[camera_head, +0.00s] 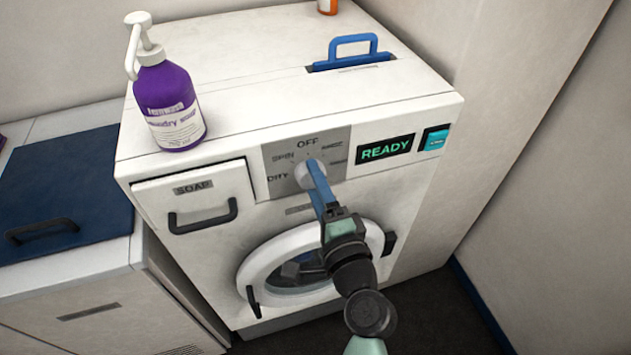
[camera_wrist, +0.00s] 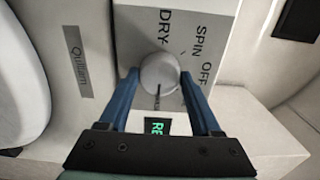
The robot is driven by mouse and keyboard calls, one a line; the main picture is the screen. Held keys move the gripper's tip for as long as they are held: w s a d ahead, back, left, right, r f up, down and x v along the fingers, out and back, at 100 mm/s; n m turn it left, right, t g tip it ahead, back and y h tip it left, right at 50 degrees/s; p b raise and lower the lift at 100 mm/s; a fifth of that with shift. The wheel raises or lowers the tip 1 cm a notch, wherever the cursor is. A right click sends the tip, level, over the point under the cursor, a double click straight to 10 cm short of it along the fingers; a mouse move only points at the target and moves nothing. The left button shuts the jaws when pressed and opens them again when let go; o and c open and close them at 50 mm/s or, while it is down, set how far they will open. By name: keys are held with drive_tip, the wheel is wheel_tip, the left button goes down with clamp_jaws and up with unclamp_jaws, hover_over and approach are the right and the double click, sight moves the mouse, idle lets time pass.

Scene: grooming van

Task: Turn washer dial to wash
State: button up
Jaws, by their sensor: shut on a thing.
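The washer (camera_head: 410,119) is white, with a grey dial plate on its front. The dial (camera_head: 305,174) is a round, pale knob on that plate. Labels around it include OFF at the top, SPIN at upper left and DRY at left; the right-hand labels are partly too small to read. My gripper (camera_head: 316,180) reaches up to the dial from below right. In the wrist view the dial (camera_wrist: 159,73) sits between the two blue fingers (camera_wrist: 160,88), which are shut on it. A dark pointer line on the knob runs toward the READY display side in that view.
A purple soap bottle (camera_head: 170,103) stands on the washer top at left. The soap drawer (camera_head: 205,190) with a black handle is left of the dial. The READY display (camera_head: 386,150) and a teal button (camera_head: 434,140) are to the right. The round door (camera_head: 254,270) lies below, behind my arm.

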idle(0.3)
drive_tip(key=o, duration=1.4)
drive_tip(key=b+v, duration=0.2)
drive_tip(key=v, duration=1.1)
drive_tip(key=shift+b, duration=0.3)
drive_tip(key=shift+w+r, duration=0.1)
drive_tip(key=shift+r, duration=0.05)
